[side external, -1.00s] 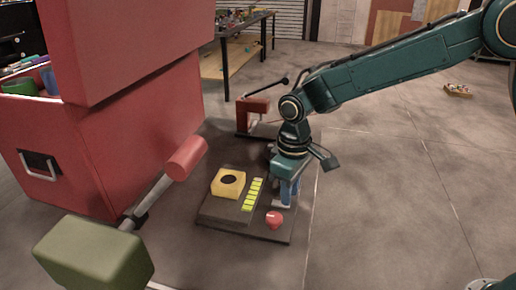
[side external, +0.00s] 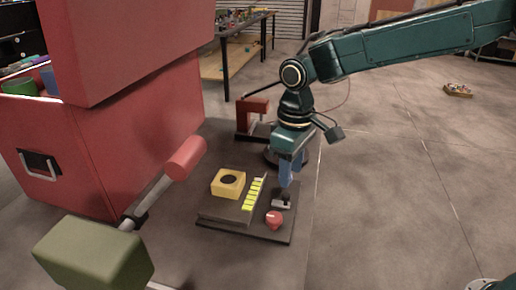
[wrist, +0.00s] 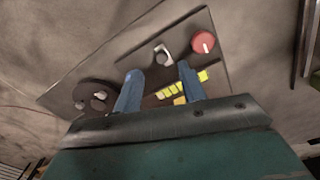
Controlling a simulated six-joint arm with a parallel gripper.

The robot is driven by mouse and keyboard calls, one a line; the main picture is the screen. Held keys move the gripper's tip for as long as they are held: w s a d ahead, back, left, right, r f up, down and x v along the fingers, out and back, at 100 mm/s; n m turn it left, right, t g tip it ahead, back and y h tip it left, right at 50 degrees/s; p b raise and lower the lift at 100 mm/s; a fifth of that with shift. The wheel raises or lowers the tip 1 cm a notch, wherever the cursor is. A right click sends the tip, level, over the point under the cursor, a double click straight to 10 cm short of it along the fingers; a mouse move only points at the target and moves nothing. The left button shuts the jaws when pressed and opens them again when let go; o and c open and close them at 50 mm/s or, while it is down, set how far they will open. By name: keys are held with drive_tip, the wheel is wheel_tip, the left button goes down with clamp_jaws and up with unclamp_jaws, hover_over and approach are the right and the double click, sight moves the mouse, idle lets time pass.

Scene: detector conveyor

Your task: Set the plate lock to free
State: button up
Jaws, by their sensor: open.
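A dark control panel (side external: 215,221) lies on the floor; it also shows in the wrist view (wrist: 120,55). Near its right side is a small grey and black switch-like part (side external: 282,202), seen in the wrist view as a pale metal piece (wrist: 164,56). A red round knob (side external: 274,218) with a pale mark sits in front of it, and shows in the wrist view (wrist: 203,42). No label shows which part is the plate lock. My gripper (side external: 289,184) is open and empty, just above the grey part. In the wrist view its blue fingers (wrist: 160,70) stand apart.
A yellow block with a dark round hole (side external: 228,183) and a row of yellow-green strips (side external: 253,194) stand on the panel's left. A dark disc (wrist: 97,96) carries small knobs. A red bracket (side external: 251,112) stands behind. A red cabinet (side external: 150,140) rises at left.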

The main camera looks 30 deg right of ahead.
sight(290, 195)
wheel_tip(290, 195, up, 8)
idle(0.4)
drive_tip(key=shift+f, duration=0.1)
drive_tip(key=s+d+r+m+t, duration=0.3)
drive_tip(key=s+d+r, duration=0.3)
drive_tip(key=s+d, duration=0.5)
drive_tip(key=s+d+f+m+t, duration=0.1)
drive_tip(key=s+d+f, duration=0.1)
drive_tip(key=s, duration=0.5)
drive_tip(key=s+d+f+m+t, duration=0.1)
drive_tip(key=s+d+f, duration=0.1)
drive_tip(key=s+d, duration=0.2)
drive_tip(key=s, duration=0.3)
drive_tip(key=shift+d+t, duration=0.3)
drive_tip(key=shift+d, duration=0.05)
